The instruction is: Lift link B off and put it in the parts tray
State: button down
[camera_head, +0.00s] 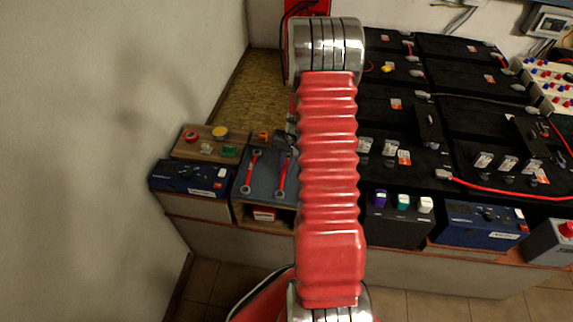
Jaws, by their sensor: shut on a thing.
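My red ribbed arm (329,170) stands upright through the middle of the view and hides what lies behind it. My gripper cannot be made out; only small dark and grey parts show at the arm's left edge. Black bar-like pieces sit on the batteries, one (428,122) right of the arm and one (527,136) farther right. I cannot tell which piece is link B. A dark grey mat or shallow tray (266,185) on the left bench holds two red-handled wrenches; I cannot tell whether it is the parts tray.
Black batteries (470,110) fill the right bench, with red cables (500,191) across them. A wooden board (180,151) with coloured caps and a blue box (187,178) stand at left. Bare wall takes up the far left.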

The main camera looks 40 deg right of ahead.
jog(key=c, duration=1.7)
grip_release()
jog(key=shift+o, duration=0.4)
jog(key=o, duration=0.3)
jog(key=shift+r, duration=0.1)
jog(key=shift+r, duration=3.95)
